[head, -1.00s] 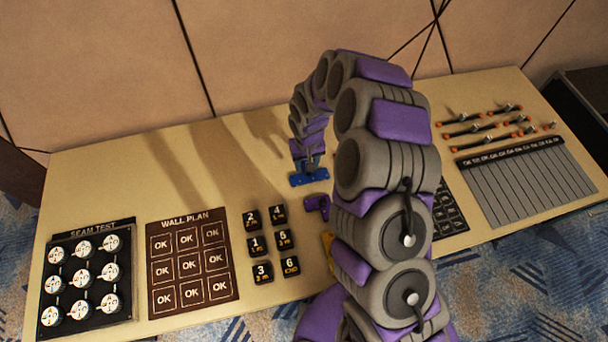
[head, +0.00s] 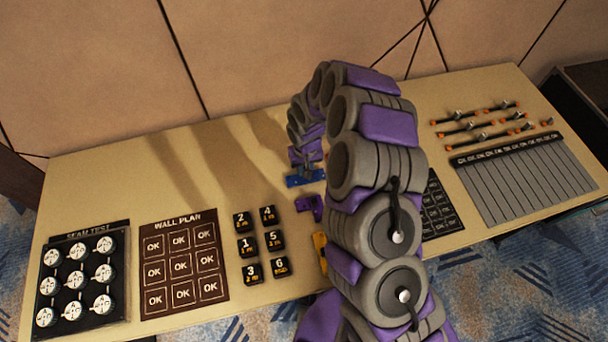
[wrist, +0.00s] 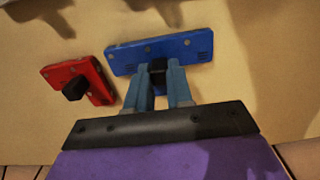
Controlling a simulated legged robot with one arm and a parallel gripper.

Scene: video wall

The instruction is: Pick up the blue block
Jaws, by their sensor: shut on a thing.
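The blue block (head: 298,182) shows in the head view near the middle of the table, partly hidden by my arm. In the wrist view the blue block (wrist: 195,48) is a flat bar with a dark knob on top. My gripper (wrist: 158,74) has its two blue fingers closed on that knob. In the head view my gripper (head: 306,168) is small and points down at the block. I cannot tell whether the block touches the table.
A red block (wrist: 78,82) with a black knob lies left of the blue one. A purple piece (head: 309,206) and a yellow piece (head: 320,252) lie nearer me. Numbered black tiles (head: 246,245), a wall plan board (head: 181,261) and a seam test board (head: 75,282) stand left.

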